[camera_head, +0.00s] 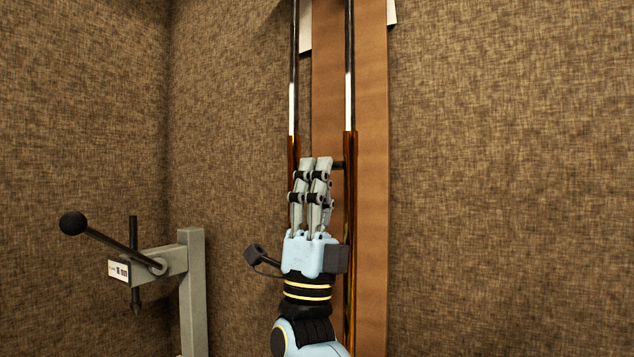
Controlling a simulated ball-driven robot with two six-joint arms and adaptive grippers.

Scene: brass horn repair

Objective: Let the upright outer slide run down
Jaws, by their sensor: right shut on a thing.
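The outer slide (350,215) is a pair of upright brass tubes in front of a brown vertical board. Its right tube runs down out of the bottom of the picture; the left tube (292,150) is mostly hidden behind my gripper. Two thin inner tubes (349,70), dark above and bright lower down, enter the tops of the brass tubes. A short dark crosspiece (337,165) meets the right tube near its top. My right gripper (316,165) points up with its fingers at the slide's upper end, shut on the outer slide. The exact contact is hidden. My left gripper is out of view.
The brown board (374,200) stands against a woven brown wall (510,180). At lower left a grey post (192,290) carries a press-like tool with a black ball-ended lever (110,240) and a dark vertical spindle. The space right of the board is clear.

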